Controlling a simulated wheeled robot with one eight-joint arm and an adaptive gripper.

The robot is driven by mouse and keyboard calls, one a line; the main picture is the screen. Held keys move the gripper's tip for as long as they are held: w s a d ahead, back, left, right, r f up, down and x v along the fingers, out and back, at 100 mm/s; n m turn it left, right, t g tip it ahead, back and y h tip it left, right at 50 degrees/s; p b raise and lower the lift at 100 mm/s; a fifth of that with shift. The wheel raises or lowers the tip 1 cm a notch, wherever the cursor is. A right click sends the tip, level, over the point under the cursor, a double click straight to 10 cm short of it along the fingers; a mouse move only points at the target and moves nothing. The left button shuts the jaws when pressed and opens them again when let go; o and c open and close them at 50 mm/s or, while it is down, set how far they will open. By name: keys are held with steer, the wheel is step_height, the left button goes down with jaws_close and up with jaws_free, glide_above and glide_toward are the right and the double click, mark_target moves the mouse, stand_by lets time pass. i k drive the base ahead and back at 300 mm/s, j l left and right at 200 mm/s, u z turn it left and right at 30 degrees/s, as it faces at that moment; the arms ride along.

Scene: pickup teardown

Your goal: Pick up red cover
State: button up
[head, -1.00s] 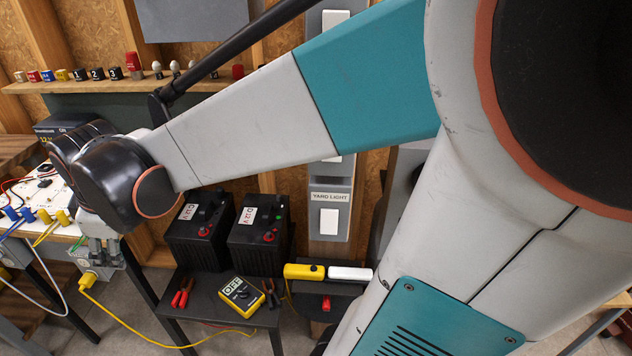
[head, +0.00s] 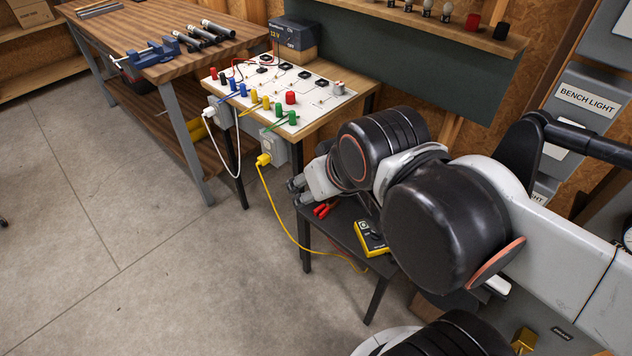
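Several red pieces show in the head view, and I cannot tell which one is the red cover. A short red cylinder (head: 290,97) stands on the white circuit board (head: 322,103) among the coloured terminals. Another red cylinder (head: 473,21) stands on the wall shelf at the top right. My gripper (head: 297,192) points left, in front of and below the board's table, near the small dark table. Its two small grey fingers show past the wrist, with nothing visible held between them. Their opening is too small to judge.
A small dark table (head: 347,232) holds red-handled pliers (head: 325,209) and a yellow meter (head: 371,238). A wooden workbench (head: 165,60) stands behind left. The floor at left is clear.

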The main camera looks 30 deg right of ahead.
mark_target(290, 96)
steer(key=i+j, duration=0.1)
steer(key=i, duration=0.35)
steer(key=i+j, duration=0.1)
steer(key=i, duration=0.3)
steer(key=i+z, duration=0.15)
steer(key=z, duration=0.3)
steer(key=i+j+z, duration=0.1)
steer(key=z, duration=0.35)
steer(key=i+j+z, duration=0.1)
steer(key=z, duration=0.85)
steer(key=j+u, duration=0.1)
steer(key=j, duration=0.25)
steer(key=i+j+u, duration=0.1)
steer(key=j, duration=0.25)
